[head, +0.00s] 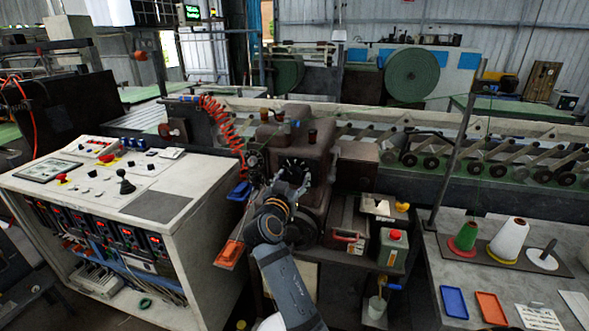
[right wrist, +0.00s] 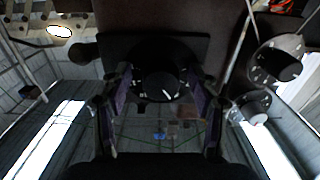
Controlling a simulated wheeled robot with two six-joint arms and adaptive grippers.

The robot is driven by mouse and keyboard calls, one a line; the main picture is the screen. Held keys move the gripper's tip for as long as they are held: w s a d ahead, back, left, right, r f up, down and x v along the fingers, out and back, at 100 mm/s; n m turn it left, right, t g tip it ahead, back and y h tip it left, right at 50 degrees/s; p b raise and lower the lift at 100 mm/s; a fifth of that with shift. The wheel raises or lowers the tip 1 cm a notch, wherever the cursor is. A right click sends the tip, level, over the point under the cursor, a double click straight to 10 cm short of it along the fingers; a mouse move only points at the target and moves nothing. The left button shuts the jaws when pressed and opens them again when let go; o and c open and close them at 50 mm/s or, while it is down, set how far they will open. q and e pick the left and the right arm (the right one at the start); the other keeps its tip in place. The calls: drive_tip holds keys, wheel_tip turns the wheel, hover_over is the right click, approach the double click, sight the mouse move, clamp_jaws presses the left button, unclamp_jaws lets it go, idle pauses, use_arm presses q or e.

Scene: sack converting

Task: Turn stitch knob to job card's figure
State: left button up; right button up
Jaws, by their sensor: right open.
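My right gripper (head: 293,168) is in front of the brown sewing machine head (head: 308,140). In the right wrist view it is open, one finger on each side of a round black knob (right wrist: 160,86) with a white pointer line and small white marks. I cannot tell whether the fingers touch it. In the head view the gripper hides this knob. A second black dial (right wrist: 278,62) with white marks shows at the upper right of the wrist view. White printed cards (head: 538,318) lie on the right table; their text is too small to read. My left gripper is out of view.
A control console (head: 155,205) with buttons and a joystick stands on the left. A coiled red hose (head: 222,122) hangs beside the machine head. A green can (head: 393,248) stands right of it. The right table (head: 450,255) holds thread cones (head: 508,238) and small trays (head: 454,301).

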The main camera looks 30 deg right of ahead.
drive_tip(key=shift+s+a+r, duration=0.3)
drive_tip(key=shift+a+r, duration=0.05)
drive_tip(key=shift+a, duration=0.15)
drive_tip(key=shift+c, duration=2.9)
drive_tip(key=shift+d+f, duration=0.1)
drive_tip(key=c, duration=0.5)
drive_tip(key=shift+c, duration=0.5)
drive_tip(key=shift+f+b, duration=0.2)
drive_tip(key=shift+b, duration=0.5)
use_arm(q)
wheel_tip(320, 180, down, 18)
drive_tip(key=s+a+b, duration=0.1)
drive_tip(key=b, duration=1.5)
use_arm(e)
drive_tip(key=m, duration=1)
drive_tip(key=shift+w+f, duration=0.1)
drive_tip(key=m+b, duration=0.2)
drive_tip(key=b, duration=0.1)
drive_tip(key=shift+m, duration=0.4)
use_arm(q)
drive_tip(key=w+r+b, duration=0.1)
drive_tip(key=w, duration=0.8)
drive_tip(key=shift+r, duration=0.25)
use_arm(e)
drive_tip(key=shift+r+m, duration=0.35)
drive_tip(key=shift+m, duration=0.35)
